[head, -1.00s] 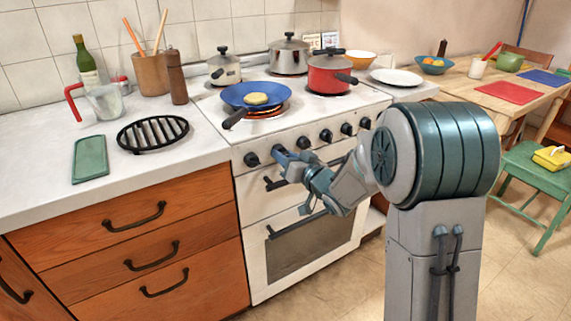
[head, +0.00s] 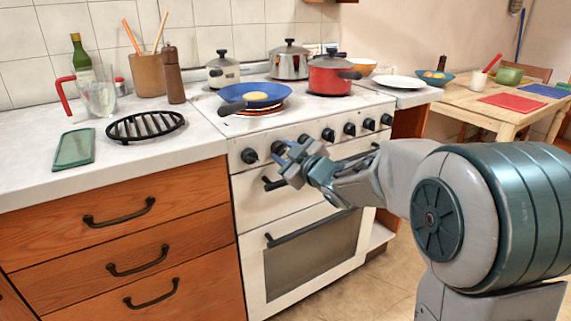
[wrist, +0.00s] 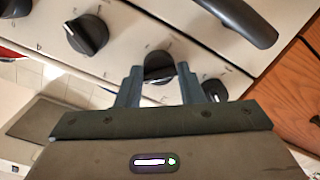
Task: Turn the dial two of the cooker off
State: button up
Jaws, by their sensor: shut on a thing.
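The cooker (head: 240,190) is white with a row of black dials along its front. My gripper (head: 281,155) is at the second dial from the left and mostly hides it in the head view. In the wrist view, dial two (wrist: 158,66) is black and round, and my gripper (wrist: 158,72) is shut on it, one finger on each side. The dial's exact angle is hard to read. The neighbouring dials (wrist: 87,35) and (wrist: 215,90) are outside the fingers. A blue pan (head: 255,93) with food in it stands on a burner showing orange underneath.
An oven handle (head: 310,228) and an upper door handle (head: 272,184) stick out below the dials. A red pot (head: 330,78), a steel pot (head: 290,62) and a cream pot (head: 223,72) stand on the hob. Wooden drawers (head: 120,230) are at the left.

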jog(key=n+b, duration=0.6)
jog(key=shift+f+t+h+b, duration=0.1)
jog(key=shift+t+h+b, duration=0.2)
jog(key=shift+b, duration=0.05)
jog(key=shift+n+b, duration=0.8)
jog(key=shift+n, duration=0.2)
jog(key=shift+r+n, duration=0.3)
jog(key=o, duration=0.9)
jog(key=shift+a+f, duration=0.1)
jog(key=shift+o, duration=0.2)
jog(key=shift+s, duration=0.1)
jog(key=f+p+v, duration=0.1)
jog(key=p+v, duration=0.2)
jog(key=v, duration=1)
jog(key=shift+s+r+p, duration=0.35)
jog(key=shift+r+p, duration=0.05)
jog(key=shift+r, duration=0.15)
